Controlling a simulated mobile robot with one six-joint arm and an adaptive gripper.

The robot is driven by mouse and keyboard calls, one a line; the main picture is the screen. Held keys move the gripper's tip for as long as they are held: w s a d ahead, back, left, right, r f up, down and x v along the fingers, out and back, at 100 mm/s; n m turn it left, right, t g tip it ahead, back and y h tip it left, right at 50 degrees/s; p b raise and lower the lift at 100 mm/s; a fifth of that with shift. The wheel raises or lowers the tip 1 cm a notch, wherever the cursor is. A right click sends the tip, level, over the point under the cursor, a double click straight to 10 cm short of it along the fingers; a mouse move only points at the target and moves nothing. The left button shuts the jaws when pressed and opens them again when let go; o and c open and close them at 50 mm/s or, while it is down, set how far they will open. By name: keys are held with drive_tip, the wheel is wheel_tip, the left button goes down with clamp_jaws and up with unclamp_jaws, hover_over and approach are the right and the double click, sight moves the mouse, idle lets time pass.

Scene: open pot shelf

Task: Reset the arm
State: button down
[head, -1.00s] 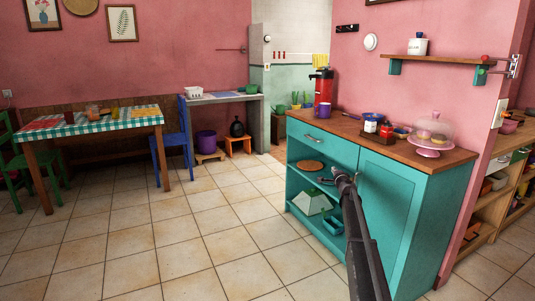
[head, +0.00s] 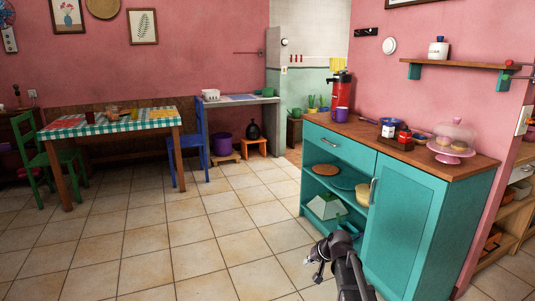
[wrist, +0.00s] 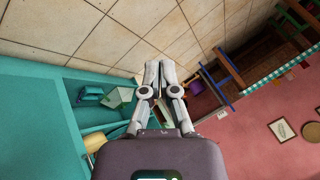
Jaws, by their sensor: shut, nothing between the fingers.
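The cabinet's open shelves also show at the left of the wrist view, apart from the fingers. My arm hides part of the cabinet's lower front.
A glass dome (head: 455,136) stands on top. A checkered table (head: 110,123) stands at left. The tiled floor (head: 220,225) is clear.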

drive_tip(key=s+d+f+n+g+h, duration=0.1)
drive_tip(key=s+f+g+h, duration=0.15)
drive_tip(key=s, duration=0.95)
drive_tip(key=s+d+f+n+g+h, duration=0.1)
drive_tip(key=s+d+g+h, duration=0.15)
drive_tip(key=s, duration=0.85)
wheel_tip(320, 180, up, 35)
drive_tip(key=p, duration=3.5)
drive_tip(key=shift+w+a, duration=0.4)
drive_tip(key=shift+w, duration=0.05)
